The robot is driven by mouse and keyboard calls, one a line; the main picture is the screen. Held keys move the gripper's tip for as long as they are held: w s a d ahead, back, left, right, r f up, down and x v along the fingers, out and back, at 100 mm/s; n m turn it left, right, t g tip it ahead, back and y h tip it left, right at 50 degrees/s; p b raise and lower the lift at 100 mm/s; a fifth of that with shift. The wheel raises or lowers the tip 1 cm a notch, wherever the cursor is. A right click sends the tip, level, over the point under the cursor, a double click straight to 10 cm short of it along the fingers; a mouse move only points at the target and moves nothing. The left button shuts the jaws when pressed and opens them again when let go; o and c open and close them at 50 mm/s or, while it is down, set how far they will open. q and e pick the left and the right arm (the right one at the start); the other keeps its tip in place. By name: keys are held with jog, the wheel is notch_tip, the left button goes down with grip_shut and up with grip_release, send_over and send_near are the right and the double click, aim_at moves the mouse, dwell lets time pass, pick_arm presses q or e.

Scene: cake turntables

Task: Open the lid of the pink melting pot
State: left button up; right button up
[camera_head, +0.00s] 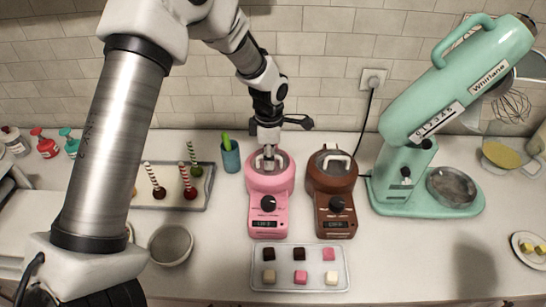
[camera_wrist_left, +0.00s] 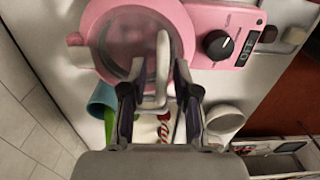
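The pink melting pot (camera_head: 268,197) stands on the counter with its round clear lid (camera_wrist_left: 125,45) on top. A pale loop handle (camera_wrist_left: 162,62) rises from the lid. My left gripper (camera_head: 268,152) points down over the pot, right at the lid handle. In the left wrist view, its two dark fingers (camera_wrist_left: 157,95) are spread apart, with the handle between them and gaps beside it. The fingers partly hide the handle in the head view. My right gripper is in neither view.
A brown melting pot (camera_head: 333,195) stands close on the right. A teal cup (camera_head: 230,157) is close on the left. A tray of sweets (camera_head: 258,284) lies in front. A mint stand mixer (camera_head: 408,165) is further right, and a tray of cake pops (camera_head: 140,202) lies left.

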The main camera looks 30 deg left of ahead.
pick_arm(q)
jog(key=shift+s, duration=0.1)
jog(key=c, duration=0.4)
jog(key=shift+r, duration=0.15)
